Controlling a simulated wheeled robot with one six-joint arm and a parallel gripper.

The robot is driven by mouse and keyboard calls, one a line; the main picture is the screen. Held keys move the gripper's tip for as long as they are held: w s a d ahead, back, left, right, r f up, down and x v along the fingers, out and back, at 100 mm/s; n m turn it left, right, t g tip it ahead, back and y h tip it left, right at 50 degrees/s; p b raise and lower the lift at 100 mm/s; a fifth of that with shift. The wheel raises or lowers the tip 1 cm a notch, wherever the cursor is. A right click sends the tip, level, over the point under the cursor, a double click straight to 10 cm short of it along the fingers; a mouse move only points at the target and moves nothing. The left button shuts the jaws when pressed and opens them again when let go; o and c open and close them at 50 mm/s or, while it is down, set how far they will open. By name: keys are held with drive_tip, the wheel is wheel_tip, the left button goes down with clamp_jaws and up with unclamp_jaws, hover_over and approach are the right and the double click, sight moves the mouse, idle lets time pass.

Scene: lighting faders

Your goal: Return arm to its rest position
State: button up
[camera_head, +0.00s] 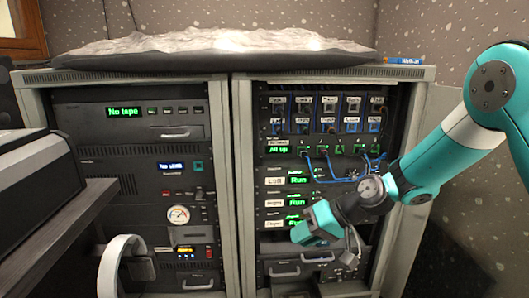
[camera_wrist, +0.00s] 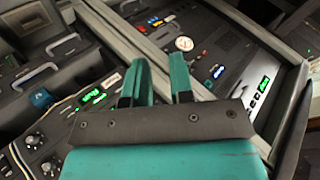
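My gripper (camera_head: 312,226) is in front of the lower part of the right rack (camera_head: 243,190) in the head view. In the wrist view, my gripper (camera_wrist: 159,66) shows two teal fingers with a gap between them and nothing held there. The arm comes in from the right edge and reaches left across the rack. The gripper and forearm hide part of the lower panels. The row labels on this rack include "Left", "Right" and "Run" (camera_head: 297,180) in green.
A left rack (camera_head: 140,130) shows "No tape" and a round gauge (camera_head: 179,215). Blue cables (camera_head: 312,168) hang across the right rack near my arm. A crumpled light sheet (camera_head: 215,40) lies on top. A dark desk-like unit (camera_head: 50,200) stands at the left.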

drive_tip(key=s+r+n+g+h, duration=0.1)
drive_tip(key=s+r+n+h, duration=0.1)
drive_tip(key=s+r, duration=0.85)
drive_tip(key=s+d+r+n+h, duration=0.1)
drive_tip(key=s+d+h, duration=0.15)
drive_tip(key=s, duration=0.65)
drive_tip(key=s+d+r+h, duration=0.1)
drive_tip(key=s+d, duration=0.3)
drive_tip(key=s, duration=0.4)
wheel_tip(320, 180, up, 34)
drive_tip(key=p, duration=3.3)
drive_tip(key=shift+a+f+g, duration=0.15)
drive_tip(key=shift+f+g, duration=0.1)
drive_tip(key=shift+g, duration=0.15)
